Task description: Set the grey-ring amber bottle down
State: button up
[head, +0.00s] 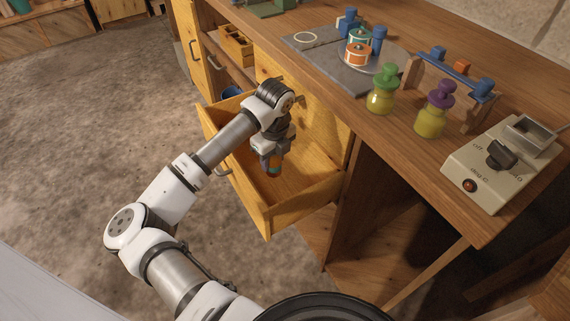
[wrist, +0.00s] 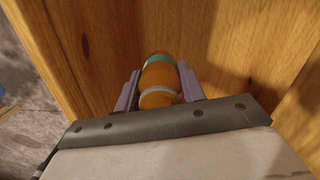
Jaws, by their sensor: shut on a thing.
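The grey-ring amber bottle (wrist: 158,80) is between the two fingers of my gripper (wrist: 158,92) in the wrist view. It is orange-amber with a pale grey ring near me and a teal band at its far end. In the head view my gripper (head: 272,160) points down into the open wooden drawer (head: 309,213), and part of the bottle (head: 273,168) shows below it. The gripper is shut on the bottle. I cannot tell whether the bottle touches the drawer floor.
The drawer's front and side walls stand close around my gripper. On the bench above are a green-topped bottle (head: 382,92), a purple-topped bottle (head: 434,112), a round plate with reels (head: 380,62) and a switch box (head: 494,160). The drawer floor around the bottle looks bare.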

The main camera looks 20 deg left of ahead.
aim_at(273, 168)
notch_tip(273, 168, down, 4)
jog(key=shift+f, duration=0.15)
jog(key=w+d, duration=0.1)
jog(key=w+d+f+p, duration=0.1)
jog(key=w, duration=0.1)
jog(key=shift+d, duration=0.25)
jog(key=shift+f, duration=0.25)
jog(key=shift+f, duration=0.2)
jog(key=o, duration=1.3)
jog(key=shift+r, duration=0.1)
jog(key=shift+r, duration=0.1)
jog(key=r, duration=1.2)
jog(key=shift+s+d, duration=0.15)
jog(key=shift+d, duration=0.25)
